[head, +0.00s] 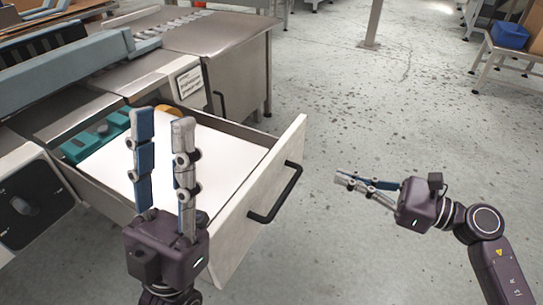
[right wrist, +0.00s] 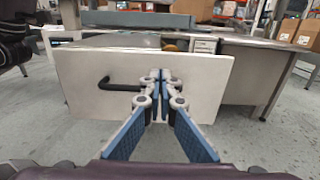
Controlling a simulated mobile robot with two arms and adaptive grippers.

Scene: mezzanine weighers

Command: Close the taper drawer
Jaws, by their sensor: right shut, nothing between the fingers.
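The taper drawer (head: 236,237) stands pulled out of the metal workbench, with its white front panel turned to the right. Its black bar handle (head: 276,196) is on that panel. The panel (right wrist: 205,85) and handle (right wrist: 103,84) also face me in the right wrist view. My left gripper (head: 163,114) is open and empty, fingers upward, in front of the drawer's interior and hiding part of it. My right gripper (head: 340,178) is shut and empty, pointing left toward the panel, apart from the handle in the head view. Its closed fingertips (right wrist: 161,76) overlap the panel in the wrist view.
A white sheet (head: 215,160), teal items (head: 82,148) and an orange round thing (head: 168,109) lie in the drawer. The workbench (head: 215,35) extends behind it. The concrete floor (head: 370,110) to the right is clear. A blue bin (head: 509,35) stands far right.

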